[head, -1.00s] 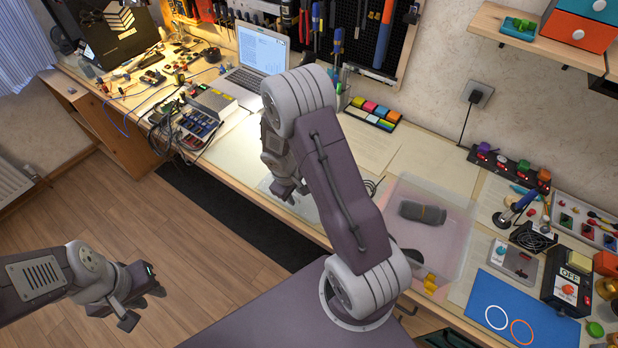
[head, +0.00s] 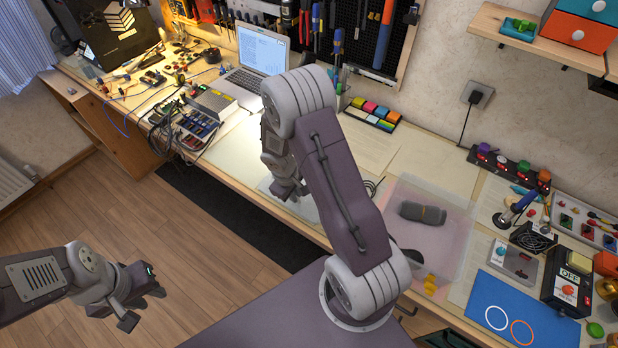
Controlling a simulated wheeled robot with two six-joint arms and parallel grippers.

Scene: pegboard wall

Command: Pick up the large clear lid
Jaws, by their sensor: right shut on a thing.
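The large clear lid (head: 304,208) is a pale see-through sheet at the front edge of the workbench, left of the middle. My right arm hides much of it. My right gripper (head: 288,194) is at the lid, pointing down, and is shut on it. The fingertips are small in the picture, and whether the lid is raised off the bench cannot be told. My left gripper (head: 146,304) is open and empty over the floor at the lower left, far from the lid.
A clear bin (head: 456,238) with a dark rolled thing (head: 422,213) stands right of my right arm. A laptop (head: 258,58) and a parts tray (head: 196,128) are at the back left. A blue mat (head: 520,312) and small devices crowd the right.

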